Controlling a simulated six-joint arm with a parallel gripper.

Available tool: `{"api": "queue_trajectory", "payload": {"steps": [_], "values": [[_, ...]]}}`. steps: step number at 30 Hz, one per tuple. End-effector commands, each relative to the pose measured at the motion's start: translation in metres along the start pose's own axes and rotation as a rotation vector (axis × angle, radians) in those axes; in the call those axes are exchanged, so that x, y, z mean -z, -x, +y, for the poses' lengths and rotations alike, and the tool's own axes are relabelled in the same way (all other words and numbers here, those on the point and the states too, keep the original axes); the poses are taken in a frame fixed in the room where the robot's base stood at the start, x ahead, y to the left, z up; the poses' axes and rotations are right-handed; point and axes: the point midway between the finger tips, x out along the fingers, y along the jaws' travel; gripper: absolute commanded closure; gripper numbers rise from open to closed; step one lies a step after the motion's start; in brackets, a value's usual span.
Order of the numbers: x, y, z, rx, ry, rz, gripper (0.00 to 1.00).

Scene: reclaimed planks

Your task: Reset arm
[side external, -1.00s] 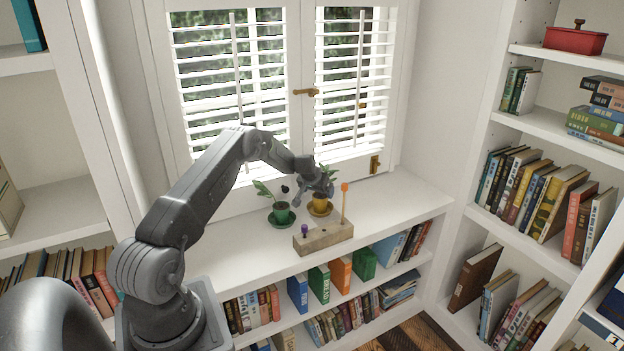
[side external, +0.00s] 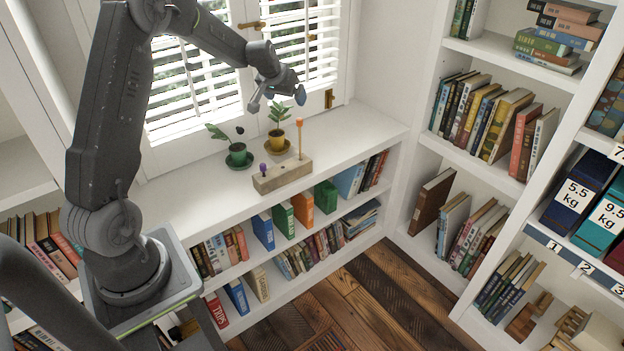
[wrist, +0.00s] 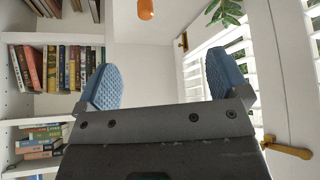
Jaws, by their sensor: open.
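My gripper (side external: 277,99) is raised in front of the shuttered window, above the white counter (side external: 330,145). In the wrist view its two blue fingertips (wrist: 164,86) stand wide apart with nothing between them. Below it in the side view, a plant in a yellow pot (side external: 277,142) and a plant in a green pot (side external: 238,154) stand upright on saucers. A wooden block (side external: 283,175) lies in front of them, with an orange-topped peg (side external: 299,136) and a purple-topped peg (side external: 263,170) upright in it. The orange top also shows in the wrist view (wrist: 146,9).
White shutters (side external: 195,90) with brass latches are close behind my gripper. Shelves of books (side external: 490,125) stand to the right, and more books (side external: 285,215) fill the shelves under the counter. The right end of the counter is bare, and the wooden floor (side external: 370,300) is clear.

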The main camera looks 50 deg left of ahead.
Motion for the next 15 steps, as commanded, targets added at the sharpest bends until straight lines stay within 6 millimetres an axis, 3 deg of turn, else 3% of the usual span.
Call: {"api": "queue_trajectory", "payload": {"steps": [1, 6, 11, 15], "values": [[-0.002, 0.031, 0.025, -0.021, -0.032, 0.003, 0.07], [-0.032, 0.115, 0.085, -0.080, -0.117, -0.014, 0.07], [-0.079, 0.186, 0.126, -0.127, -0.197, -0.030, 0.07], [-0.131, 0.239, 0.146, -0.161, -0.264, -0.043, 0.07]]}}
